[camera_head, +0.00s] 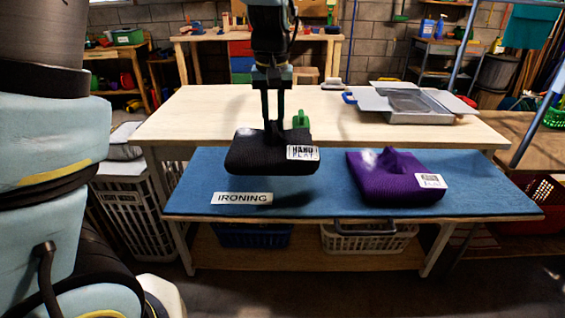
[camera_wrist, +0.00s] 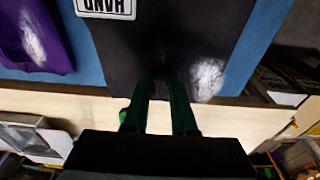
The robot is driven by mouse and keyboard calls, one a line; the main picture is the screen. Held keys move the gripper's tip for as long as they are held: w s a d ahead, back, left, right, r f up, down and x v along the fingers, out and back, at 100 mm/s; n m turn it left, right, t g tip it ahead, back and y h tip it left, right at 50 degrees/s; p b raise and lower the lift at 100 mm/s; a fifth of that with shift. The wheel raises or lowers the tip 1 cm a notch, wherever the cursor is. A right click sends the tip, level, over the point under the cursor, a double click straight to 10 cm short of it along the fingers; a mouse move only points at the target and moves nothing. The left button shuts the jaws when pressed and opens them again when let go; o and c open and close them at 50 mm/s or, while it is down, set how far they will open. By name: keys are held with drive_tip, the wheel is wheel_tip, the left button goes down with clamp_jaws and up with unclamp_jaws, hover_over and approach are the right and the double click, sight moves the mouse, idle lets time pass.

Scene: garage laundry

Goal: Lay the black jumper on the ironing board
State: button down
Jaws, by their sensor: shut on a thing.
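The black jumper (camera_head: 262,157), a folded dark bundle with a white label, hangs in my gripper (camera_head: 273,125) in the head view. My gripper is shut on its raised middle and holds it over the left part of the blue ironing board (camera_head: 320,200). A shadow lies near it on the board; how large the gap below is I cannot tell exactly. In the wrist view, the black jumper (camera_wrist: 165,45) fills the upper middle, with the gripper fingers (camera_wrist: 160,105) reaching to it. The fingertips are hard to make out against the dark cloth.
A folded purple garment (camera_head: 395,178) lies on the right part of the board. An "IRONING" label (camera_head: 242,198) is at its front left. Behind are a pale table (camera_head: 210,110), a green object (camera_head: 300,119) and a metal tray (camera_head: 410,103). Baskets (camera_head: 368,240) stand below.

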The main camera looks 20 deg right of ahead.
drive_tip(key=shift+f+p, duration=0.35)
drive_tip(key=shift+f, duration=3.15)
drive_tip(key=shift+f, duration=0.1)
drive_tip(key=c, duration=0.7)
unclamp_jaws()
drive_tip(key=shift+f, duration=0.1)
